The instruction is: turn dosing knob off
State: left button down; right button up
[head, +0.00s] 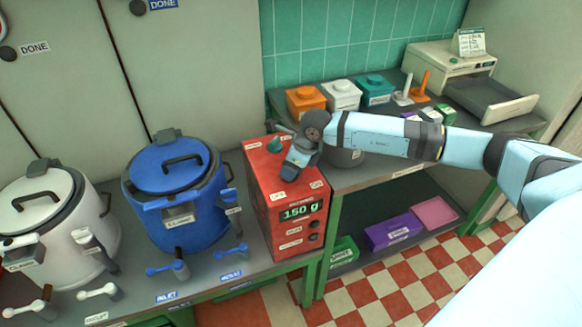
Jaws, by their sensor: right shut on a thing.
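The red dosing unit (262,180) stands on the grey counter, with a green display reading about 150 g on its front. My right gripper (291,174) reaches in from the right and points down at the top of the unit. It is shut on the dosing knob there, between small white labels. The gripper hides the knob, so its turned position cannot be told. A small green cone-shaped part (274,144) sits on the unit behind the gripper. My left gripper is not in view.
A blue kettle (174,215) and a white kettle (58,225) stand left of the unit, with small levers in front. Orange (305,102), white and teal boxes line the back shelf. A purple box (388,234) lies on the lower shelf.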

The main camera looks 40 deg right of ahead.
jog(key=shift+m+h, duration=0.3)
jog(key=shift+m, duration=0.3)
jog(key=o, duration=0.9)
jog(key=shift+o, duration=0.2)
jog(key=b+v, duration=0.1)
jog(key=v, duration=1.3)
jog(key=shift+s, duration=0.15)
jog(key=shift+f, duration=0.15)
